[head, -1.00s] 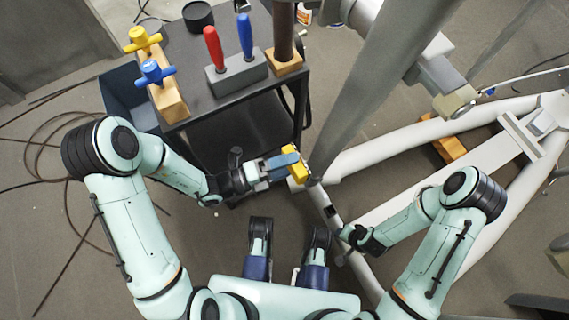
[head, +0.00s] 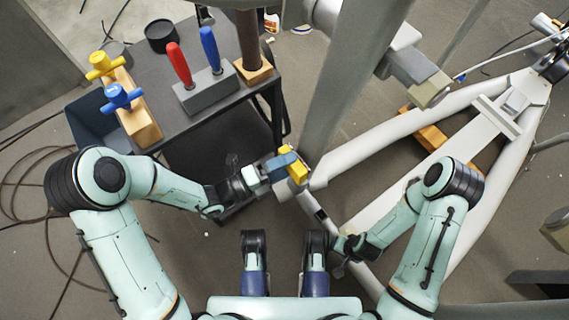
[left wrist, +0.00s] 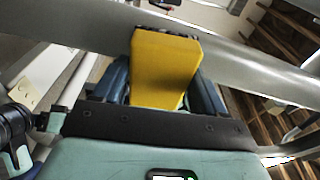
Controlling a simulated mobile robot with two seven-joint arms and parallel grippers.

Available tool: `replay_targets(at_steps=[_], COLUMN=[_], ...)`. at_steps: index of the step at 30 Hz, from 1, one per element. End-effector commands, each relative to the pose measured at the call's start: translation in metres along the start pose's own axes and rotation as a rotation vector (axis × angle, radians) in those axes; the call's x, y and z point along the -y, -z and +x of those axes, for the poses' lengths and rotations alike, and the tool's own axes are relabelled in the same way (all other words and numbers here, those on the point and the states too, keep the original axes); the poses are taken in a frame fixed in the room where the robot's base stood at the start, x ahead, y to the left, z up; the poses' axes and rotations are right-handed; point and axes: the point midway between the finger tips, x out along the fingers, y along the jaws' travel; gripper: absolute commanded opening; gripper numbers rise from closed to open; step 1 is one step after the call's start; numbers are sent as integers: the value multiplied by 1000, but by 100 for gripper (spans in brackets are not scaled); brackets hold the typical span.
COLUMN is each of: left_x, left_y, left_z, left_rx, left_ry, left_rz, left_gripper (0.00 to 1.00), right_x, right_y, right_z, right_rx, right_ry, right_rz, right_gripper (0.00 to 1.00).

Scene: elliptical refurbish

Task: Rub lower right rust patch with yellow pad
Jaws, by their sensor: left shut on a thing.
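The yellow pad (head: 297,172) is in my left gripper (head: 285,164), whose blue fingers are shut on it. In the left wrist view the pad (left wrist: 164,65) stands out between the blue fingers. Its far end is at the large grey tube (left wrist: 240,62), with a dark rough strip along that edge; I cannot tell whether this is rust or part of the pad, or whether they touch. The lower right rust patch cannot be made out. My right gripper (head: 344,258) is beside the lower grey beam, with no pad seen in it; its opening is unclear.
A black cart (head: 205,110) at upper left carries a grey block (head: 208,95) with red and blue tools, and a wooden block (head: 140,123) with yellow and blue handles. The grey frame (head: 395,140) fills the right side. Cables lie on the floor at left.

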Motion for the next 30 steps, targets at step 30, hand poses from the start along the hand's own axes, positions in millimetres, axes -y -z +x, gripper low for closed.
replay_targets(at_steps=[30], left_x=[0], left_y=[-2], left_z=[17], left_rx=[-1], left_ry=[0], left_rz=[0], left_gripper=[47], right_x=[1], right_y=[0], right_z=[-3], right_rx=[-2], right_ry=[1], right_rz=[-1], right_gripper=[43])
